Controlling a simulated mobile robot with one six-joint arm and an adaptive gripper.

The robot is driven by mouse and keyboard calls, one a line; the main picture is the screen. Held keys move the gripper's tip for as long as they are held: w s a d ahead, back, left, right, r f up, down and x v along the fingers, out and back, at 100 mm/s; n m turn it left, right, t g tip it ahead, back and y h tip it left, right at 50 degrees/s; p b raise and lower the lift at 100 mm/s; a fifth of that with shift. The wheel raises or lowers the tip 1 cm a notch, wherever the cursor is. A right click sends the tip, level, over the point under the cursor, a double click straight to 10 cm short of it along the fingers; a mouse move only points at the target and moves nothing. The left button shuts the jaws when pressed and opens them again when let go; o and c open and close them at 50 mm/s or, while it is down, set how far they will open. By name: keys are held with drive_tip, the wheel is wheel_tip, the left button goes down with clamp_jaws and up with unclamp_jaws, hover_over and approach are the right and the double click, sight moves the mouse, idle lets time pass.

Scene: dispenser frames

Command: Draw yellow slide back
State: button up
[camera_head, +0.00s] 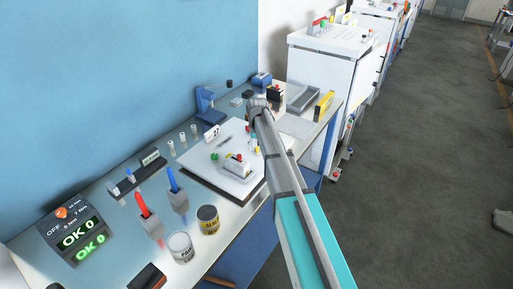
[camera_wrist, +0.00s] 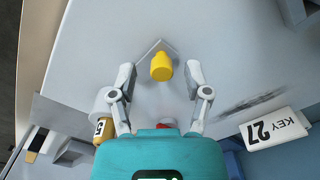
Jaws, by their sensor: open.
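A yellow rounded knob (camera_wrist: 161,66), which looks like the yellow slide's grip, shows in the wrist view with a thin angled bracket behind it. My gripper (camera_wrist: 160,76) is open, with one finger on each side of the knob and a gap on both sides. Whether the fingertips are level with the knob cannot be told. A small red part (camera_wrist: 165,126) shows just in front of my gripper's teal body, mostly hidden. In the head view, a small white fixture (camera_head: 235,168) with coloured parts stands on a white board; my fingers cannot be made out there.
A yellow-tagged cylinder (camera_wrist: 104,129) is at the left, close to my left finger. In the head view, tins (camera_head: 208,219), a torque display (camera_head: 78,234) and a blue press (camera_head: 207,105) stand on the bench.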

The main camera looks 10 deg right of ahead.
drive_tip(key=shift+w+d, duration=0.55)
drive_tip(key=shift+w, duration=0.1)
drive_tip(key=shift+w+d+r+p, duration=0.1)
drive_tip(key=shift+d+r+p, duration=0.1)
drive_tip(key=shift+r+p, duration=0.15)
wheel_tip(320, 180, up, 13)
drive_tip(key=p, duration=1.3)
drive_tip(key=s+f+b, duration=0.3)
drive_tip(key=s, duration=0.7)
drive_tip(key=s+a+f+b, duration=0.1)
drive_tip(key=s+f+b, duration=0.3)
drive_tip(key=s, duration=0.6)
drive_tip(key=s+a+f+b, duration=0.1)
drive_tip(key=s+f+b, duration=0.3)
drive_tip(key=s, duration=0.7)
